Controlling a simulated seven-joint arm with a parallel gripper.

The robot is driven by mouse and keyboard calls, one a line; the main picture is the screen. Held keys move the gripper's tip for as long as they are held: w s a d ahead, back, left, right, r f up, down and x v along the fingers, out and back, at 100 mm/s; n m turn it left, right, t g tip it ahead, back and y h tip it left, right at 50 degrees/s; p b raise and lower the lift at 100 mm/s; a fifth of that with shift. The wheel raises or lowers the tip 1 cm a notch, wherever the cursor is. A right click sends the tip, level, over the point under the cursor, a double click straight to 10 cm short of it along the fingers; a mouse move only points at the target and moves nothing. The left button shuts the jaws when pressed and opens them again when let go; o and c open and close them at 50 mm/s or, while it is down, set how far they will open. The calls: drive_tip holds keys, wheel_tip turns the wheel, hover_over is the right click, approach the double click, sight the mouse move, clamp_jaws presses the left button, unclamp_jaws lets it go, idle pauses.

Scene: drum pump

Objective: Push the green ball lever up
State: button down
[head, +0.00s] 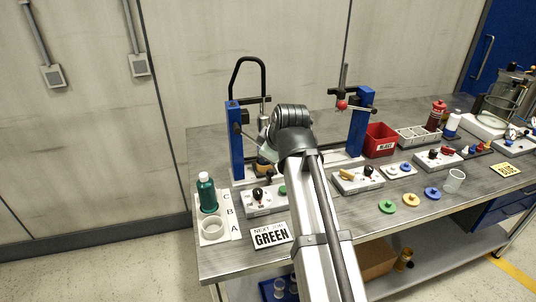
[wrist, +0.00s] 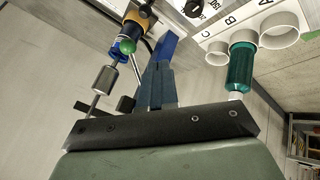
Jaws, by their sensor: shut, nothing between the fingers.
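The green ball (wrist: 127,44) shows in the wrist view, upper left, beside a yellow and black fitting (wrist: 140,20). In the head view I cannot make out the green ball; my arm and hand cover that area. My gripper (head: 267,148) is shut and empty between the two blue posts, close to the left blue post (head: 236,142). In the wrist view the ball shows beyond the dark hand edge, with no visible contact.
A red ball (head: 342,105) sits by the right blue post (head: 358,135). A green bottle (head: 207,193) stands on the lettered tray at left. A control box (head: 262,201) and a GREEN sign (head: 271,236) are in front. A red bin (head: 381,140) stands right.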

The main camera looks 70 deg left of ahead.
sight(255, 141)
drive_tip(key=w+a+f, duration=0.2)
drive_tip(key=a+f, duration=0.5)
drive_tip(key=a, duration=0.2)
idle(0.7)
drive_tip(key=shift+w+r+t, duration=0.15)
drive_tip(key=shift+r+t, duration=0.05)
drive_tip(key=shift+t, duration=0.2)
